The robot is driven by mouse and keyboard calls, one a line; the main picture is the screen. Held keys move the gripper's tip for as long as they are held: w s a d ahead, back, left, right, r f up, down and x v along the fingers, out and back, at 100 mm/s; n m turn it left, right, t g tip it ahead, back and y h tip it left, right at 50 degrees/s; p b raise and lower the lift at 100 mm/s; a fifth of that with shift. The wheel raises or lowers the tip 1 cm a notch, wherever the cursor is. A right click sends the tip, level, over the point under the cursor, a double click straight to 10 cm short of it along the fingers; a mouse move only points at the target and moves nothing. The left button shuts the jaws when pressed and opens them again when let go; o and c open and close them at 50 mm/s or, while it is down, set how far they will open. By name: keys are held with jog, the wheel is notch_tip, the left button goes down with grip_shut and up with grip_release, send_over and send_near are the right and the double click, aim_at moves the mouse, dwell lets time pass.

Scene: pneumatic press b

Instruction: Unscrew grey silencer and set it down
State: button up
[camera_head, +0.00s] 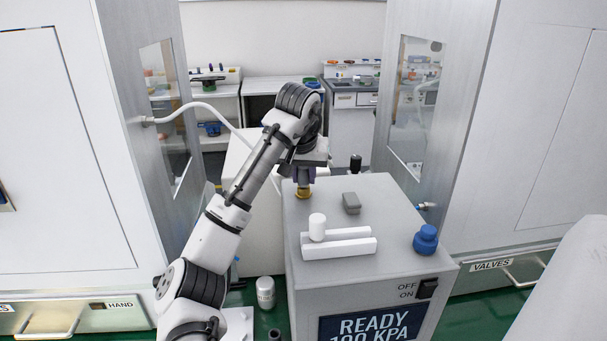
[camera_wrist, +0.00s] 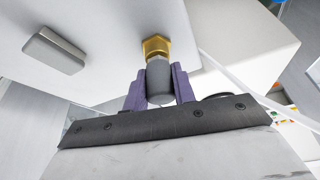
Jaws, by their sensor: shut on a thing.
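The grey silencer (camera_wrist: 160,80) is a short grey cylinder at the brass fitting (camera_wrist: 156,46) in the wrist view. My gripper (camera_wrist: 160,84) has its two purple fingers shut on the silencer, one on each side. In the head view my gripper (camera_head: 304,176) points down over the back left of the press's grey top.
An on/off switch (camera_head: 427,288) is in front.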

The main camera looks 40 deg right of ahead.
jog(key=shift+n, duration=0.8)
jog(key=shift+n+t+y, duration=0.4)
jog(key=shift+n+y, duration=0.1)
jog(key=shift+n, duration=0.4)
jog(key=shift+n+y, duration=0.3)
jog(key=shift+n, duration=0.5)
jog(key=shift+r, duration=0.1)
jog(key=shift+n+t, duration=0.3)
jog(key=shift+n, duration=0.2)
jog(key=shift+n+y, duration=0.3)
jog(key=shift+n, duration=0.1)
